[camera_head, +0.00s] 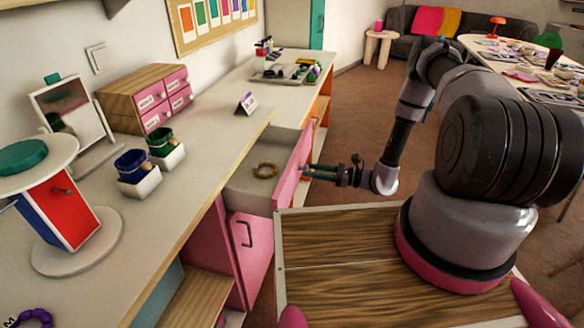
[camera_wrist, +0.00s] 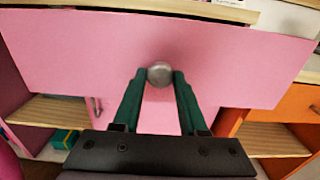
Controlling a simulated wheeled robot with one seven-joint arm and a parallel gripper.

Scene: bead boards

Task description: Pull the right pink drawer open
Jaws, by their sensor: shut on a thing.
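The pink drawer (camera_head: 292,168) under the long counter stands out from it, open, with its inside showing in the head view. My gripper (camera_head: 308,171) reaches the drawer front from the right. In the wrist view my gripper (camera_wrist: 160,78) has its green fingers on both sides of the knob, shut on it.
A pink cabinet door (camera_head: 245,245) with a dark handle is below the drawer. The counter (camera_head: 215,165) holds a small pink-drawer chest (camera_head: 130,97), a mirror (camera_head: 70,105) and cups in white holders. Brown floor (camera_head: 375,115) is open behind my arm.

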